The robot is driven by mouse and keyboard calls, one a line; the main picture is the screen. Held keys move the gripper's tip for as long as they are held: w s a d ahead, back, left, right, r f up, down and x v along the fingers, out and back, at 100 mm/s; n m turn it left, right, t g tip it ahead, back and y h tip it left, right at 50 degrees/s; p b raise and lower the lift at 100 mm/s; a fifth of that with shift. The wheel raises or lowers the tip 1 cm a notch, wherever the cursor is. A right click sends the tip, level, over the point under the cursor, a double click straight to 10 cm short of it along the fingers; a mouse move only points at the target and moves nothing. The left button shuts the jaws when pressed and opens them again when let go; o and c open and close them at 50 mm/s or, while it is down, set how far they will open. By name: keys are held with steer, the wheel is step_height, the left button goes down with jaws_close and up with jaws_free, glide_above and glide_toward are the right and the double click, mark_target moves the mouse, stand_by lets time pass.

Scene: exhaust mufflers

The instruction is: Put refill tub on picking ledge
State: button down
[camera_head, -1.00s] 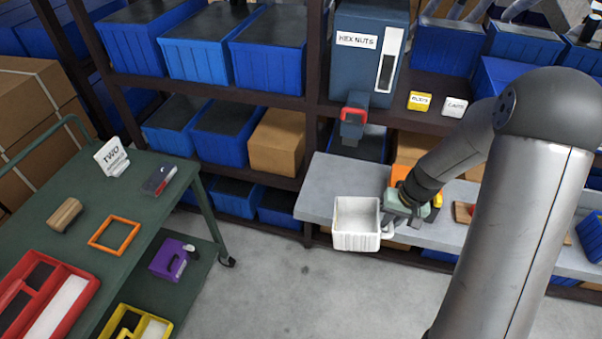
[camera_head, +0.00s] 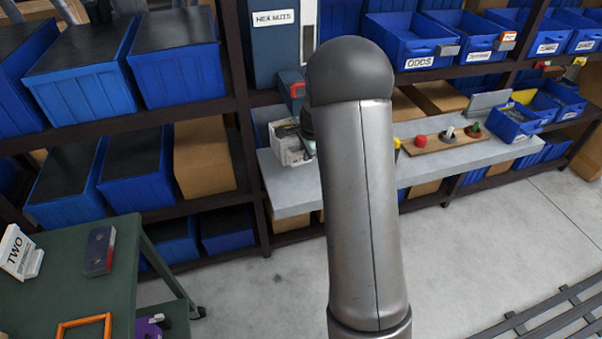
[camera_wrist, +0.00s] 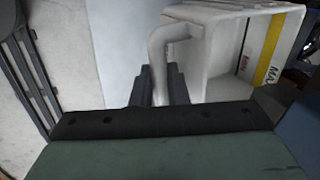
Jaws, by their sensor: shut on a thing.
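The white refill tub (camera_head: 286,147) is over the left end of the grey picking ledge (camera_head: 290,195), partly hidden by my arm. I cannot tell whether it touches the ledge. In the wrist view the tub (camera_wrist: 225,55) fills the upper right, its inside wall showing a label with a yellow stripe. My gripper (camera_wrist: 160,88) is shut on the tub's white side handle, the dark fingers on either side of it. In the head view my gripper is mostly hidden behind my arm.
The blue hex nuts dispenser (camera_head: 272,40), with a red-tipped spout (camera_head: 294,88), stands just above the tub. A wooden board (camera_head: 450,140) with coloured knobs lies farther right on the ledge. Blue bins (camera_head: 410,45) line the shelf above. A green cart (camera_head: 90,255) stands at the left.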

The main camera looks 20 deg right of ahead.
steer(key=shift+w+d+r+m, duration=0.2)
steer(key=shift+d+r+m, duration=0.35)
steer(key=shift+d, duration=0.1)
steer(key=shift+d+r+m, duration=0.1)
steer(key=shift+d+m, duration=0.15)
steer(key=p, duration=0.2)
glide_above(310, 184)
steer(key=shift+h, duration=0.3)
step_height(310, 184, down, 10)
steer(key=shift+w+r, duration=0.1)
steer(key=shift+r, duration=0.15)
steer(key=c, duration=1.4)
jaws_free()
steer(key=shift+r, duration=0.1)
